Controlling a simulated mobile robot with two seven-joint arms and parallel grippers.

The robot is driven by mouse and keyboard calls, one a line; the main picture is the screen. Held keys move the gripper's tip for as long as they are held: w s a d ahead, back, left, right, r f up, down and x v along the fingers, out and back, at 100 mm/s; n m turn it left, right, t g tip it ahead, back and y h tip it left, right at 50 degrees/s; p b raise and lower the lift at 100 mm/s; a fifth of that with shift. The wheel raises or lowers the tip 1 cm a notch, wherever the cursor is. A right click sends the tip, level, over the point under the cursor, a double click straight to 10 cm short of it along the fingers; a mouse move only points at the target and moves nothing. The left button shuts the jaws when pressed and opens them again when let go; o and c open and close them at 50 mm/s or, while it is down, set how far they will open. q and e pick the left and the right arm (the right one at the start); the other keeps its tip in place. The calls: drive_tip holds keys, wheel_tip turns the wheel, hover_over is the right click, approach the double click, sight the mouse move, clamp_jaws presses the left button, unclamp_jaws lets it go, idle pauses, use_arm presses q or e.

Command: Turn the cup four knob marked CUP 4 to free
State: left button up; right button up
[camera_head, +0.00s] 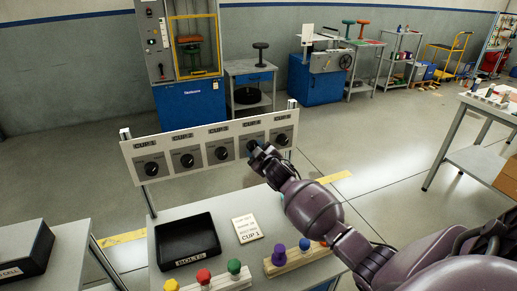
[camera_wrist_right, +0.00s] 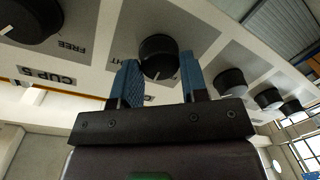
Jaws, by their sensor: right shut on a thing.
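The white knob panel (camera_head: 172,147) stands upright behind my work table, with several black knobs in a row. My right gripper (camera_head: 257,149) is at the fourth knob from the left. In the right wrist view the CUP 4 knob (camera_wrist_right: 158,57) sits between the two blue fingers of that gripper (camera_wrist_right: 160,82), which is shut on it. The knob's pale pointer mark shows near its lower edge there. My left gripper is not in view.
The table below holds a black BOLTS tray (camera_head: 187,241), a CUP 1 card (camera_head: 248,229), and wooden blocks with coloured knobs. The CUP 5 knob (camera_head: 283,139) is close right of my gripper. A blue test machine (camera_head: 190,105) stands behind.

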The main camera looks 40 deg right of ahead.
drive_tip(key=n+p, duration=0.1)
drive_tip(key=n, duration=0.6)
drive_tip(key=shift+a+n+h, duration=0.1)
drive_tip(key=shift+n+h, duration=0.2)
drive_tip(key=shift+h, duration=0.1)
drive_tip(key=shift+g, duration=0.3)
drive_tip(key=o, duration=0.9)
